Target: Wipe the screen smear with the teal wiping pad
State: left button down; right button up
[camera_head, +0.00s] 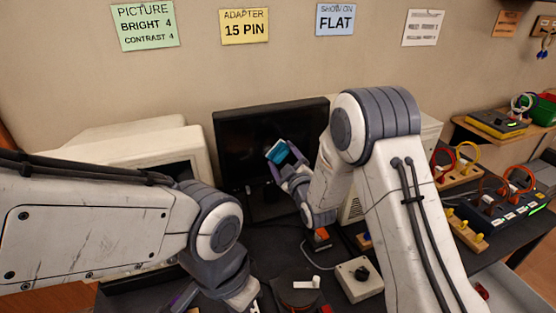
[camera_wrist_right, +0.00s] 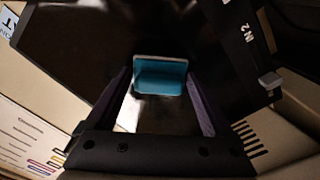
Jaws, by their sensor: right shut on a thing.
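My right gripper (camera_head: 281,160) is shut on the teal wiping pad (camera_head: 277,151) and holds it up in front of the black monitor screen (camera_head: 237,137). In the right wrist view the teal pad (camera_wrist_right: 160,76) sits between the tips of the two fingers, with the dark screen (camera_wrist_right: 85,45) behind it. I cannot tell whether the pad touches the screen. A pale patch shows beside the pad there; I cannot tell smear from reflection. My left gripper (camera_head: 215,300) is low at the bottom edge, partly cut off, and its jaws are unclear.
A beige monitor (camera_head: 130,145) stands left of the black one. A control box with a black knob (camera_head: 360,278) and a white-handled item (camera_head: 305,283) lie on the dark table in front. Cable stands and a panel with sockets (camera_head: 500,205) fill the right side. Notes hang on the wall.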

jog(key=shift+w+a+b, duration=0.1)
jog(key=shift+b, duration=0.2)
jog(key=shift+s+a+b, duration=0.25)
jog(key=shift+a+b, duration=0.1)
jog(key=shift+a, duration=0.65)
jog(key=shift+s+a, duration=0.1)
jog(key=shift+a, duration=0.3)
jog(key=shift+c, duration=0.6)
jog(key=shift+s+a+r, duration=0.1)
jog(key=shift+a+r, duration=0.1)
jog(key=shift+a, duration=0.35)
jog(key=shift+s+d+f+b, duration=0.1)
jog(key=shift+s+f+b, duration=0.1)
jog(key=shift+s+b, duration=0.3)
jog(key=b, duration=0.2)
send_near(270, 155)
jog(key=shift+w+a, duration=0.8)
jog(key=shift+w, duration=0.3)
